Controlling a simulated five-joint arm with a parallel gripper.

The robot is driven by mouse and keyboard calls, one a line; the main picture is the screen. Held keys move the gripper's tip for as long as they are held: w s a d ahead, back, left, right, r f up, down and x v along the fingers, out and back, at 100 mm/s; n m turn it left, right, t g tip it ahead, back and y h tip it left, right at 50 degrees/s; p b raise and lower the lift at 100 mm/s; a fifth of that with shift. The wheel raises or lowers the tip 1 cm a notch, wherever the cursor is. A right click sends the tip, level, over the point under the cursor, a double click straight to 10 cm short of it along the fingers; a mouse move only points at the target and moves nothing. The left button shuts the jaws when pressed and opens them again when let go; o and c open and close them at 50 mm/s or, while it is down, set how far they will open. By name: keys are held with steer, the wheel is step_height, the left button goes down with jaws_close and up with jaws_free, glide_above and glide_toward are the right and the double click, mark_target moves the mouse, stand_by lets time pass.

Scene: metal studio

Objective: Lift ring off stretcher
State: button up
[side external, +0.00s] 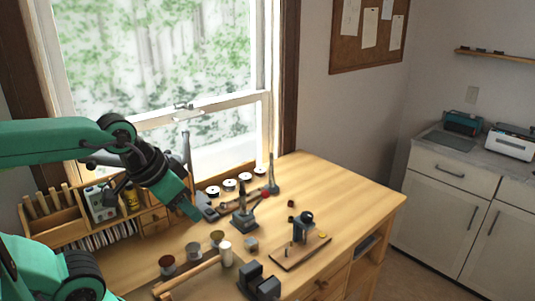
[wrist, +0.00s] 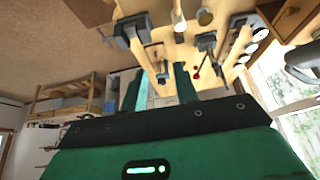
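A grey metal bench tool with a red-knobbed lever (side external: 243,220) stands mid-bench in the side view and looks like the stretcher, though I cannot be sure. Its red knob (wrist: 196,75) shows beyond my fingers in the wrist view. I cannot make out a ring on it; it is too small or hidden. My teal gripper (side external: 193,212) points down and right, above the bench and left of this tool, apart from it. In the wrist view its two fingers (wrist: 156,69) stand apart with nothing held between them.
A dark tool on a wooden board (side external: 303,228) stands to the right on the bench (side external: 365,200). A small vise (side external: 258,282) is at the front. Several round tins and white spools stand nearby. A wooden organizer (side external: 55,222) is behind my arm. The bench's right end is clear.

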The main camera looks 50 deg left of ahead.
steer(key=shift+o, duration=1)
steer(key=n+t+y, duration=0.2)
steer(key=n+y, duration=0.1)
steer(key=n, duration=0.1)
glide_toward(241, 190)
steer(key=shift+a+f, duration=0.2)
steer(key=shift+w+f, duration=0.1)
steer(key=shift+x, duration=4.15)
